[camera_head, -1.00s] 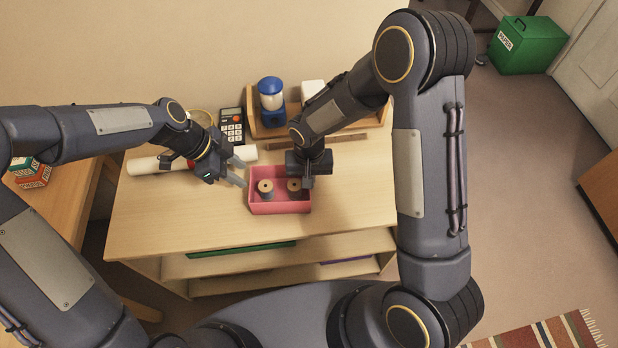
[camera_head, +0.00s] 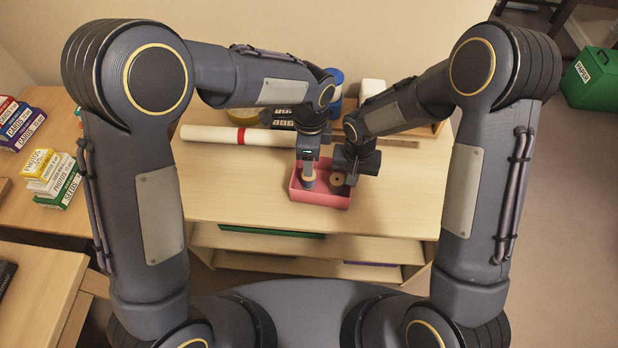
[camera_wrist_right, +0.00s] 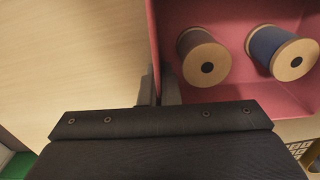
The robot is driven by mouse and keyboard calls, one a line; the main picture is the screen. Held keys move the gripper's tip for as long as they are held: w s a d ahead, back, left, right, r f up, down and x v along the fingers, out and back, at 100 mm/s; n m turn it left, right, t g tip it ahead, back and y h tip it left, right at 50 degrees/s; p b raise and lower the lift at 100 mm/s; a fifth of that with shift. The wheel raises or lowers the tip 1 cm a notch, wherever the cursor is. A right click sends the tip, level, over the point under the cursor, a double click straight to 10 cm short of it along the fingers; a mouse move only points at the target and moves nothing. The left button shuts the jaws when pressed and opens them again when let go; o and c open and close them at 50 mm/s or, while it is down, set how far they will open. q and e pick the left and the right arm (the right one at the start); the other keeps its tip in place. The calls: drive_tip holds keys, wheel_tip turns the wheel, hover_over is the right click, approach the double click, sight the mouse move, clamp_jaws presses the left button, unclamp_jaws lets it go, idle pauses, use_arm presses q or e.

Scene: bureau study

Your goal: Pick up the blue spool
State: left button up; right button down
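The pink tray (camera_head: 322,199) stands on the desk and holds two upright spools. In the right wrist view, the blue spool (camera_wrist_right: 268,45) stands farther from the gripped wall, with a grey-brown spool (camera_wrist_right: 197,45) between. In the head view the blue spool (camera_head: 309,182) is the left one, directly below my left gripper (camera_head: 309,172). The left fingers are seen edge-on, so their opening and any contact are hidden. My right gripper (camera_wrist_right: 158,92) has its fingers on either side of the tray's wall, shut on it. The second spool (camera_head: 337,180) is beside my right gripper in the head view.
A white roll with a red band (camera_head: 240,136) lies behind the tray. The desk's front left (camera_head: 235,200) is clear.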

sight(309, 178)
use_arm(q)
wheel_tip(309, 178, down, 10)
drive_tip(key=shift+s+f, duration=0.1)
drive_tip(key=c, duration=1)
wheel_tip(309, 178, up, 10)
drive_tip(key=shift+r, duration=0.15)
drive_tip(key=shift+c, duration=0.3)
use_arm(e)
drive_tip(key=c, duration=1.6)
unclamp_jaws()
